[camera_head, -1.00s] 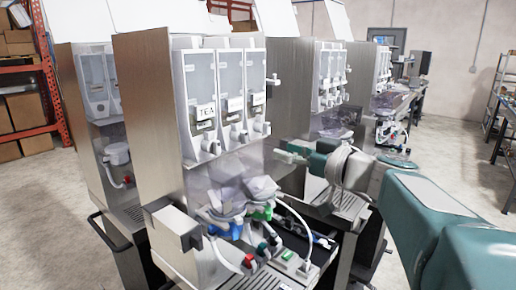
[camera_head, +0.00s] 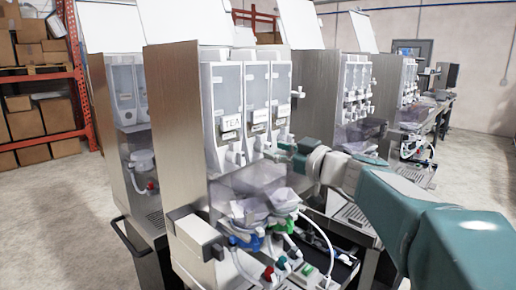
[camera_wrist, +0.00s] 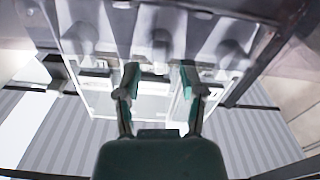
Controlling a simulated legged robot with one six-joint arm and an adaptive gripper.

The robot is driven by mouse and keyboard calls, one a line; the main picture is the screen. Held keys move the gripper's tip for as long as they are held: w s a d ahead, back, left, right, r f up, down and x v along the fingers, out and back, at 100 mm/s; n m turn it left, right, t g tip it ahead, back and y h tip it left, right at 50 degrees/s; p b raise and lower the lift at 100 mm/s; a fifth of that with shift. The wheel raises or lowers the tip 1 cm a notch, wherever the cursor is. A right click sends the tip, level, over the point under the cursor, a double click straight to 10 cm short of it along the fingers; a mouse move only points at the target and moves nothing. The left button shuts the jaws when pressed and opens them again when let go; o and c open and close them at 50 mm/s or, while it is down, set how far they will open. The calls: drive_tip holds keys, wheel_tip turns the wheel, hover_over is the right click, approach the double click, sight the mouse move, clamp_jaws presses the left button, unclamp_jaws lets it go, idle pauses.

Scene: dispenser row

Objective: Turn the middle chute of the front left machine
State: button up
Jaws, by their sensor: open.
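The front left machine (camera_head: 172,130) is a tall steel-sided dispenser with three clear canisters, one labelled TEA (camera_head: 231,124). White chutes stick out below the canisters. The middle chute (camera_head: 261,143) is just left of my gripper (camera_head: 285,151) in the head view. My gripper has green fingers and stands in front of the machine at about chute height. In the wrist view my gripper (camera_wrist: 159,78) is open, with nothing seen between the fingertips. Pale rounded shapes, apparently chutes, show beyond the fingers there. I cannot tell any contact.
Below the chutes are a clear cover (camera_head: 250,180) and mixing bowls with blue and green parts (camera_head: 250,240). A white box (camera_head: 198,238) juts from the machine's left front. More machines (camera_head: 360,90) stand behind. Open floor (camera_head: 60,215) lies at left.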

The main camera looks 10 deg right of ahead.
sight(271, 148)
drive_tip(key=shift+x, duration=1.55)
clamp_jaws()
drive_tip(key=shift+m, duration=1)
